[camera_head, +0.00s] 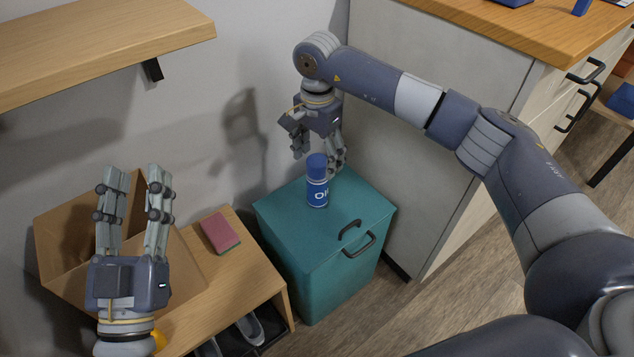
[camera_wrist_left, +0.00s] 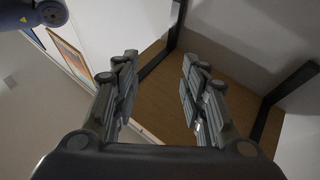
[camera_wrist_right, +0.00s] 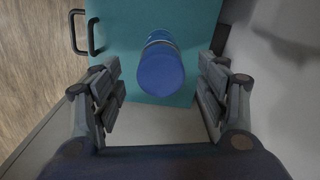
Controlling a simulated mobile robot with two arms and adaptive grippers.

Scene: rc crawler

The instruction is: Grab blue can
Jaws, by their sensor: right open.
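The blue can (camera_head: 317,186) stands upright on top of a teal cabinet (camera_head: 280,215). It has a blue cap and white lettering. In the right wrist view the can (camera_wrist_right: 160,72) is seen from its cap end, between the two fingers and ahead of them. My right gripper (camera_head: 318,164) is open, just above and behind the can in the head view. I cannot tell whether a finger touches it. My left gripper (camera_head: 136,180) is open and empty, raised over a cardboard box at the left. The left wrist view shows its fingers (camera_wrist_left: 160,75) apart with nothing between them.
The cardboard box (camera_head: 60,228) and a red sponge (camera_head: 220,233) rest on a low wooden bench (camera_head: 215,280). A wooden shelf (camera_head: 100,40) juts out at upper left. A tall cabinet (camera_head: 440,150) with a wooden top stands close right of the teal cabinet.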

